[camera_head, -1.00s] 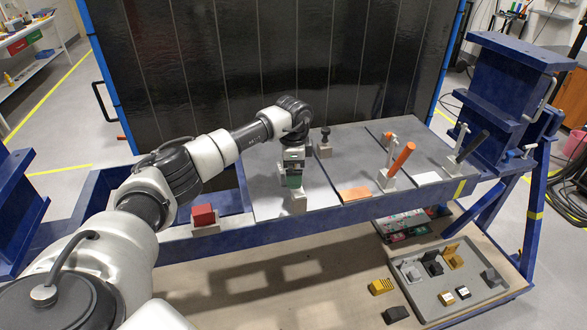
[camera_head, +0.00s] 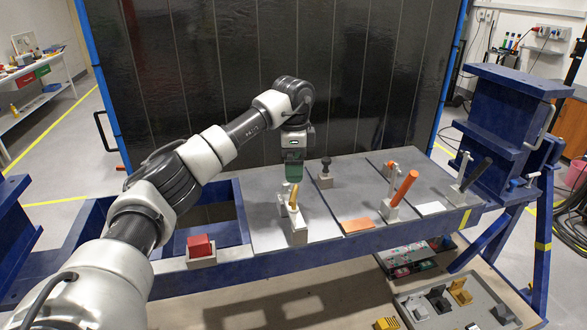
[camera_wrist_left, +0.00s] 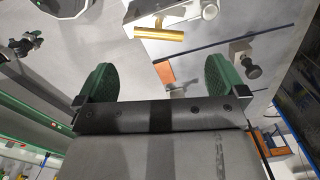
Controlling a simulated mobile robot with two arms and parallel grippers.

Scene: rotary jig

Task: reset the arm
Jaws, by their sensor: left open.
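My left arm comes in from the left in the head view. Its gripper (camera_head: 292,172) points down above the jig table (camera_head: 257,231), over a small clamp (camera_head: 299,236) with a gold handle (camera_head: 294,197). In the left wrist view the two green fingers of the left gripper (camera_wrist_left: 158,82) are spread wide with nothing between them. The gold handle (camera_wrist_left: 160,34) lies beyond the fingertips, apart from them. My right gripper is in neither view.
A clamp with an orange handle (camera_head: 405,187) and one with a black handle (camera_head: 477,172) stand to the right. A dark knob (camera_head: 326,166) stands behind. A red block (camera_head: 199,246) sits at the left. A blue post (camera_head: 502,120) borders the right.

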